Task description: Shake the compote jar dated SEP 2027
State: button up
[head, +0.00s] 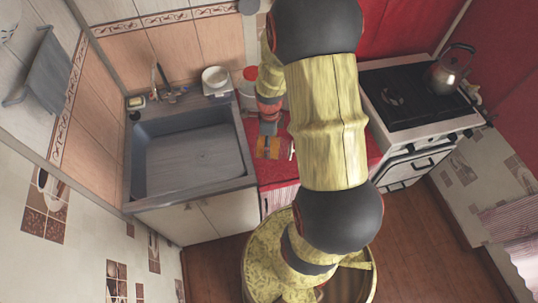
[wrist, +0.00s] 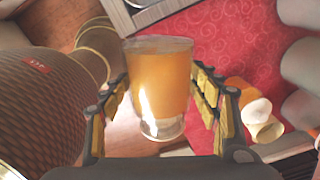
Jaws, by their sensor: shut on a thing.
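A jar of orange compote (wrist: 160,82) stands between the fingers of my gripper (wrist: 163,105) in the wrist view. The gripper is shut on it, with yellow pads at its left and right sides. No date can be read on the side facing the camera. In the head view my gripper (head: 268,130) is over the red counter strip between sink and stove, with the orange jar (head: 268,150) at its end. My arm hides part of the counter there. I cannot tell whether the jar touches the counter.
An orange and cream item (wrist: 257,112) lies on the red patterned oilcloth (wrist: 235,45) to the right. A red-lidded container (head: 249,82) stands at the back. The sink (head: 190,155) is left, and the stove (head: 400,95) with a kettle (head: 452,68) is right.

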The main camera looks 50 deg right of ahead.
notch_tip(320, 180, down, 2)
jog(key=shift+w+f+b, duration=0.1)
jog(key=shift+f+b, duration=0.15)
jog(key=shift+b, duration=0.15)
jog(key=shift+r, duration=0.15)
notch_tip(320, 180, up, 11)
jog(key=p, duration=0.8)
notch_tip(320, 180, down, 11)
jog(key=b, duration=0.7)
notch_tip(320, 180, up, 11)
jog(key=p, duration=0.7)
